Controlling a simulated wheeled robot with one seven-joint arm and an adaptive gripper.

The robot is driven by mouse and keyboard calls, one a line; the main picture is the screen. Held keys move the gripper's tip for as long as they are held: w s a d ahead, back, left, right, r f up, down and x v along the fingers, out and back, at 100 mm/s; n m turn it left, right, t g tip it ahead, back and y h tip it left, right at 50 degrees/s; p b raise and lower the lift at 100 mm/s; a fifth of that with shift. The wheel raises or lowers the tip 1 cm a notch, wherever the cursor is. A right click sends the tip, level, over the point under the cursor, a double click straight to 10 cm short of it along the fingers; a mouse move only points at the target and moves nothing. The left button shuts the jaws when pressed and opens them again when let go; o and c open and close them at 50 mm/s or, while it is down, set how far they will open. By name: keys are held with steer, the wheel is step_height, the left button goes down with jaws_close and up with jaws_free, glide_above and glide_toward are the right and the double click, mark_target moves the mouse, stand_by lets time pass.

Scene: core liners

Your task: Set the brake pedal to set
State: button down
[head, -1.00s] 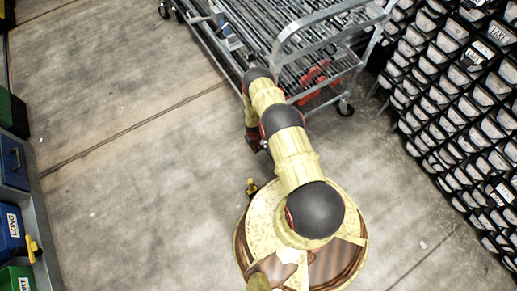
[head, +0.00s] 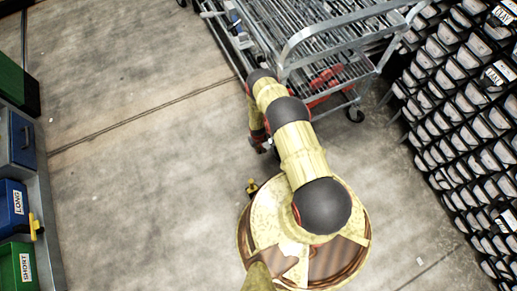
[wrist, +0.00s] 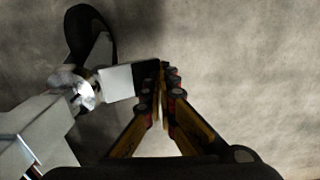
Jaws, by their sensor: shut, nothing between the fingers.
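In the wrist view a pale flat pedal-like plate (wrist: 119,82) sticks out beside a shiny metal joint and a black caster wheel (wrist: 91,35). This looks like the brake pedal; its set or released state cannot be told. My gripper (wrist: 160,72) is shut, with its fingertips together at the right end of the plate. Whether they touch it is unclear. In the head view the metal wire cart (head: 310,45) stands beyond my arm, and my arm hides most of the gripper and the pedal.
A wall of black bins (head: 470,100) stands at the right, close to the cart. At the left edge are a blue bin (head: 14,205) and a green bin (head: 16,268) on a grey ledge. A red item (head: 327,78) is low in the cart. Open concrete floor lies left.

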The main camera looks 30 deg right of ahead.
steer(key=a+r+p, duration=0.5)
steer(key=a+r, duration=0.1)
steer(key=r, duration=0.6)
steer(key=shift+w+a+r, duration=0.15)
steer(key=shift+w+a, duration=0.05)
steer(key=shift+a, duration=0.1)
